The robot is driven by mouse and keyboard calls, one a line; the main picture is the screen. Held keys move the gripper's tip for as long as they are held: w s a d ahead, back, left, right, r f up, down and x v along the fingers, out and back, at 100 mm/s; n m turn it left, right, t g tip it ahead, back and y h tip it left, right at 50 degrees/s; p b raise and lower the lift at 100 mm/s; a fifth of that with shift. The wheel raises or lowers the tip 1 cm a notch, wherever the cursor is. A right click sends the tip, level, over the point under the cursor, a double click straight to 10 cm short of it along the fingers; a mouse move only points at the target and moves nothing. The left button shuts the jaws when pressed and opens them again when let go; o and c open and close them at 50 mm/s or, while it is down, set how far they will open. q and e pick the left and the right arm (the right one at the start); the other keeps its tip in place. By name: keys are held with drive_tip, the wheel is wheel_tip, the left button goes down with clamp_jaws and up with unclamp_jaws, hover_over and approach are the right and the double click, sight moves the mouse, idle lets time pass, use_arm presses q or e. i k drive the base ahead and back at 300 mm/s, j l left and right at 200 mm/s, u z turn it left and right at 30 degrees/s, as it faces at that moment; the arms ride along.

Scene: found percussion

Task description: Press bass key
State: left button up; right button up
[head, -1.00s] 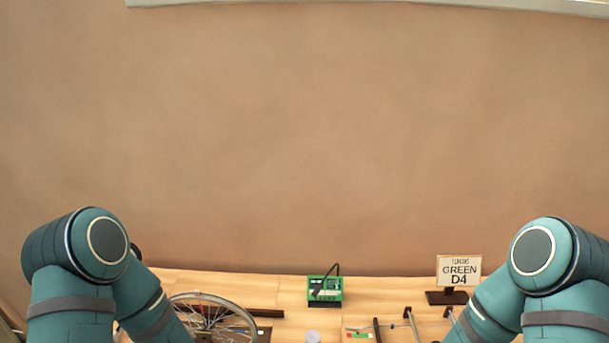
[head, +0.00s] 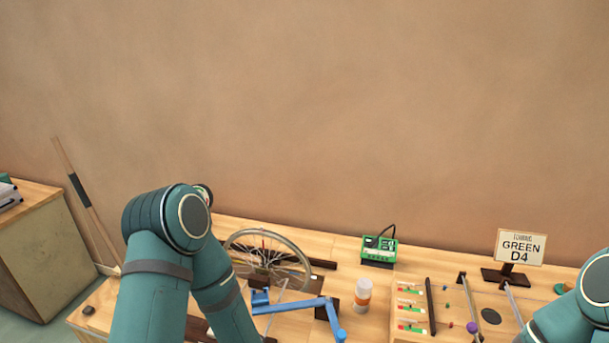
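No key marked as bass can be made out in the head view. A small green device (head: 379,251) with a black cable stands at the back middle of the wooden table. A wooden board (head: 455,325) at the right carries rods, small coloured parts and several red-green strips (head: 411,306). A spoked wheel (head: 266,258) stands at the left of the table, with a blue crank-like part (head: 300,306) in front of it. My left arm reaches in at the left and my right arm at the lower right. Both grippers are out of view.
A sign (head: 520,247) reading "GREEN D4" stands at the back right. A long stick (head: 85,204) leans on the wall, beside a cabinet (head: 35,250) at far left. Table between wheel and green device is mostly clear.

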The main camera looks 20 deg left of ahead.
sight(89, 310)
drive_tip(key=u, duration=1.9)
drive_tip(key=l, duration=0.3)
drive_tip(key=j+z, duration=0.2)
drive_tip(key=j, duration=0.6)
drive_tip(key=k+j+z, duration=0.2)
drive_tip(key=j, duration=0.6)
drive_tip(key=i+j, duration=0.05)
drive_tip(key=i, duration=0.05)
